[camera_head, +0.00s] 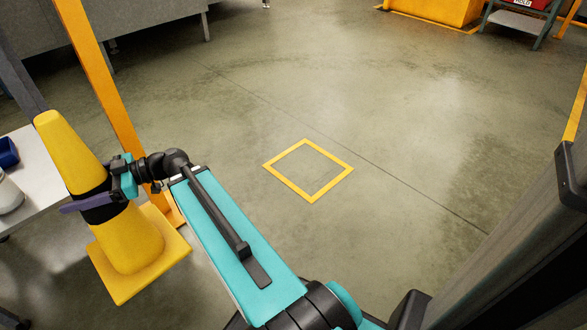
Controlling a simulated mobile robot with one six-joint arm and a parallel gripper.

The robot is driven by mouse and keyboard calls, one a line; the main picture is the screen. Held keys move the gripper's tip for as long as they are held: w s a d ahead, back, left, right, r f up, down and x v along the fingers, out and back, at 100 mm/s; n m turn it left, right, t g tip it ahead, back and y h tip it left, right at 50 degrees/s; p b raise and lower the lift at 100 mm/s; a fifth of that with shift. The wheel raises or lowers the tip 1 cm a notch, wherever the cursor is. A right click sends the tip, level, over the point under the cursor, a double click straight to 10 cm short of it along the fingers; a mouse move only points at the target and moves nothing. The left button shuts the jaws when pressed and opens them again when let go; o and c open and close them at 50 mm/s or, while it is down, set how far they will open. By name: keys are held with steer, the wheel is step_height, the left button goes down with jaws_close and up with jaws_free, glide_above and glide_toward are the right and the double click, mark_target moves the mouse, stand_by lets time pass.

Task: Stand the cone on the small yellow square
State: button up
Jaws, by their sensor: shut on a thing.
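The yellow cone (130,240) with a black band and a square base is at the left of the head view, tilted a little in the picture. My gripper (92,203) is shut on the cone around its black band. Whether the cone's base touches the floor or hangs above it, I cannot tell. The small yellow square (328,191) is an outline painted on the floor near the middle of the view. It is empty, and the cone is well to its left.
A yellow post (105,85) stands right behind the cone. A white-topped table (40,200) with a blue item (8,153) and a pale container (9,195) is at the left edge. Grey benches (140,22) and an orange unit (440,10) stand at the back. The floor around the square is clear.

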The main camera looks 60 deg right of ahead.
steer(key=shift+d+r, duration=0.2)
